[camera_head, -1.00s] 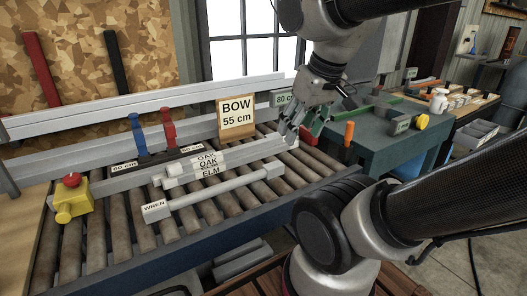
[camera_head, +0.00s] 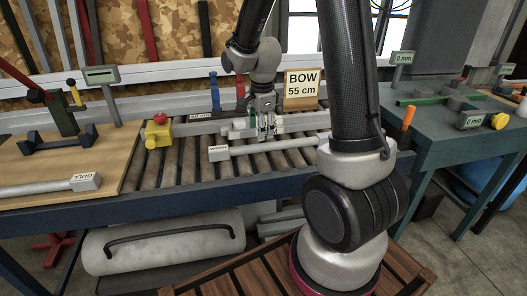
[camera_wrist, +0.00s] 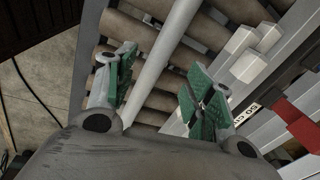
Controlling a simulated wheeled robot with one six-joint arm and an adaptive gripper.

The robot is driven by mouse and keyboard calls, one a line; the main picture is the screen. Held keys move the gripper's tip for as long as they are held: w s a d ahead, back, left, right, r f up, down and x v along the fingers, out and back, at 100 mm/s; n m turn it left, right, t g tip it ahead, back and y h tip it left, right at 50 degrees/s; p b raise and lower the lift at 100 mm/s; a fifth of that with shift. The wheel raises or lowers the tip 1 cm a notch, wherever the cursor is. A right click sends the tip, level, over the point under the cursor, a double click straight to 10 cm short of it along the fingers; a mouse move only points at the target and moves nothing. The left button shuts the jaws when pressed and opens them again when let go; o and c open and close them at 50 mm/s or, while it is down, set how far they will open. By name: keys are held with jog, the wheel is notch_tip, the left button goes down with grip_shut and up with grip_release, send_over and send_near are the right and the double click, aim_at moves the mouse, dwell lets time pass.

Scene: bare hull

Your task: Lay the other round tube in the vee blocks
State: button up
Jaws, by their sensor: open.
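A round grey tube with a white tag reading WHEN (camera_head: 270,148) lies on the roller conveyor. My gripper (camera_head: 265,128) points down over the conveyor, close above this tube. In the wrist view my open gripper (camera_wrist: 163,92) has its green-padded fingers on either side of the round tube (camera_wrist: 165,45), with nothing clamped. A second round tube tagged GULL (camera_head: 45,188) lies on the wooden bench at the left. A dark cradle with two raised ends (camera_head: 58,142), which looks like the vee blocks, stands behind it, empty.
Square tubes (camera_wrist: 252,65) lie beside the round one on the rollers. A yellow block with a red knob (camera_head: 158,132) is at the conveyor's left end. The BOW 55 cm sign (camera_head: 301,88) stands behind. A teal table (camera_head: 440,133) is at the right.

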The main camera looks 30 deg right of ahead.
aim_at(257, 145)
jog(key=shift+w+a+f+m, duration=0.15)
jog(key=shift+w+m, duration=0.1)
jog(key=shift+m, duration=0.65)
jog(key=f, duration=0.6)
jog(key=shift+w+a+f, duration=0.3)
jog(key=shift+w, duration=0.05)
jog(key=shift+w+f, duration=0.15)
jog(key=shift+f, duration=0.35)
grip_shut()
